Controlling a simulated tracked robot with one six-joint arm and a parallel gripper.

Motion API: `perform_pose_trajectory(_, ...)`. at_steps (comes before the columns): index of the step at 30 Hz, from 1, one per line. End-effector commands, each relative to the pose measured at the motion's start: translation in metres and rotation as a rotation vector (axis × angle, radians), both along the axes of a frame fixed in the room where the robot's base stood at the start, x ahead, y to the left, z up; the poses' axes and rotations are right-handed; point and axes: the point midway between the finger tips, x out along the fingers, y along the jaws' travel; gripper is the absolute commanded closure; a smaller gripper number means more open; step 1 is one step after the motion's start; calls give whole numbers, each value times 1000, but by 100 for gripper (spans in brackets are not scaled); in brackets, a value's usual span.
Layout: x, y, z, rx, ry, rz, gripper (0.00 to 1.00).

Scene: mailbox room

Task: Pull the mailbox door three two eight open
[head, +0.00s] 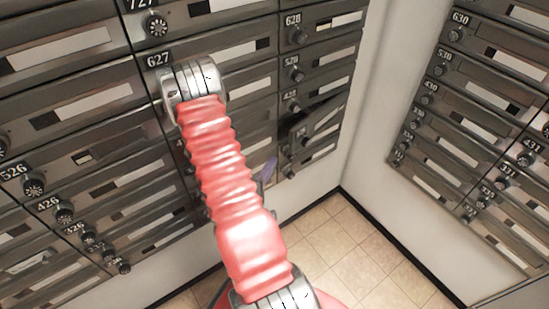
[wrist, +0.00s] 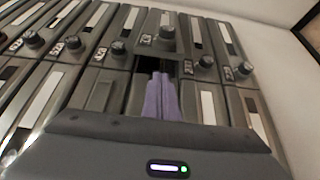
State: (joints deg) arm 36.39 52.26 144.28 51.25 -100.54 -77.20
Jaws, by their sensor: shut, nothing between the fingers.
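The mailbox door three two eight (head: 322,119) is in the right column of the left cabinet in the head view, below 428. It looks tilted out from the cabinet face, partly open; its number is hard to read. In the wrist view a door with a knob (wrist: 167,35) stands out from its neighbours, with a dark gap beside it; it appears to be this door. My gripper's purple fingers (wrist: 161,97) are together and empty, with their tips at that gap. In the head view my gripper (head: 270,168) is just left of and below the door, mostly hidden behind my arm.
Closed mailboxes with knobs surround the door, including 428 (head: 291,97) above it. A second mailbox cabinet (head: 480,110) stands at the right, past a white wall corner. The tiled floor (head: 345,250) below is clear.

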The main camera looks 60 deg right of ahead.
Motion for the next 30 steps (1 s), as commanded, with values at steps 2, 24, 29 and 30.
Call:
perform_pose_trajectory(2, 0, -5, 0, 0, -1, -1, 100)
perform_pose_trajectory(24, 6, -89, 0, 0, -2, 0, 100)
perform_pose_trajectory(29, 6, -95, 0, 1, -1, 2, 100)
perform_pose_trajectory(30, 7, -95, 0, 1, -1, 2, 100)
